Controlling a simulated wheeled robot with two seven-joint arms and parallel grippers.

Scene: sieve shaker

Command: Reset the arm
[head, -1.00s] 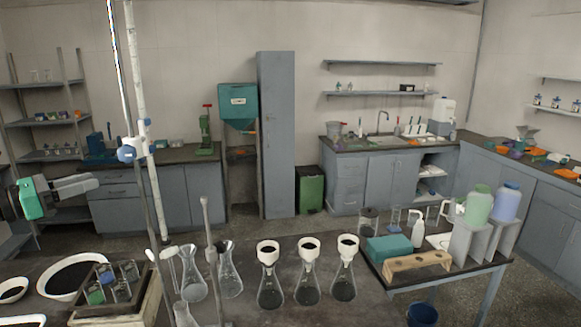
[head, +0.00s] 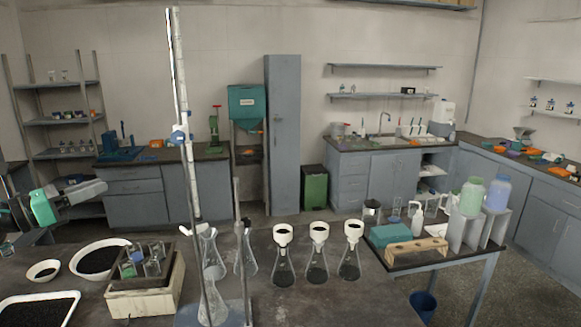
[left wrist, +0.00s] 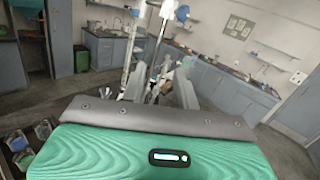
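My left gripper (head: 88,191), with a green and grey body behind it, reaches in from the left in the head view. It is raised over the left end of the dark front table (head: 375,290), with nothing seen in its grasp. In the left wrist view its green housing fills the bottom, and two pale fingers (left wrist: 161,92) appear apart beyond it, partly confused with the stand behind. My right gripper is in neither view.
The tall burette stand (head: 180,135) rises from the front table. Several flasks stand right of it, three with white funnels (head: 318,233). Dark-filled bowls (head: 98,260) and a box of small jars (head: 147,297) are at left. A side table (head: 455,262) holds bottles.

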